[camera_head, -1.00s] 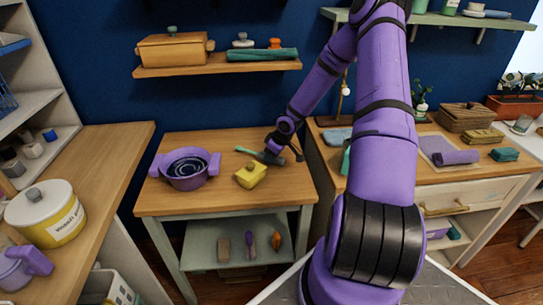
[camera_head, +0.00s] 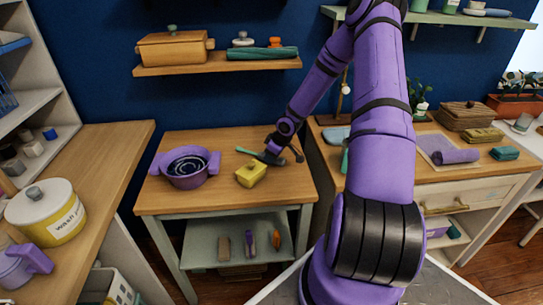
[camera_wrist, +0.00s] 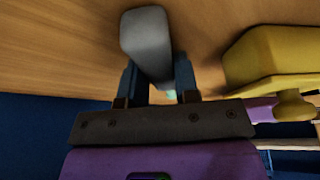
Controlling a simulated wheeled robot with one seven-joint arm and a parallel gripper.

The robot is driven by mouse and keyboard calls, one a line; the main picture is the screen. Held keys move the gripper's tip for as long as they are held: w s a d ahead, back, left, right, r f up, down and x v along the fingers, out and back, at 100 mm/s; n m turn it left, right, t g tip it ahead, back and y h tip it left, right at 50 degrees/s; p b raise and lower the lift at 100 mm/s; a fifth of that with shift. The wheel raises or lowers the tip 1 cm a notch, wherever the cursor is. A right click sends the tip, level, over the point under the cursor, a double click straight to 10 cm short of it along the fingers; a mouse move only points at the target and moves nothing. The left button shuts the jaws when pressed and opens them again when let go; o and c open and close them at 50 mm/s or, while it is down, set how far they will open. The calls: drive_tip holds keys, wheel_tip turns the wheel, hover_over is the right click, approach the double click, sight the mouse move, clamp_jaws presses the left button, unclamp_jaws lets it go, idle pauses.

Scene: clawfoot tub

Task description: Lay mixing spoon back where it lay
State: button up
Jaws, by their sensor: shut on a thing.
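The mixing spoon shows in the head view as a thin green part (camera_head: 245,150) sticking out to the left of my gripper (camera_head: 276,155). In the wrist view, a grey rounded end (camera_wrist: 147,38) lies between the two fingers of my gripper (camera_wrist: 158,80), with a bit of green behind it. My gripper is shut on the spoon, low over the wooden table (camera_head: 228,202), near its back right. I cannot tell whether the spoon touches the tabletop. The fingers hide part of it.
A yellow lidded dish (camera_head: 251,174) stands just in front of my gripper; it also shows close by in the wrist view (camera_wrist: 270,55). A purple two-handled pot (camera_head: 187,172) stands to the left. The table's front is clear. A wall shelf (camera_head: 217,67) hangs behind.

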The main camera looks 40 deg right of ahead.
drive_tip(key=shift+f, duration=0.2)
drive_tip(key=o, duration=1)
drive_tip(key=shift+r, duration=0.2)
drive_tip(key=shift+v, duration=3.8)
drive_tip(key=shift+s, duration=0.1)
drive_tip(key=v, duration=1)
drive_tip(key=shift+s+r, duration=0.1)
drive_tip(key=shift+r, duration=0.3)
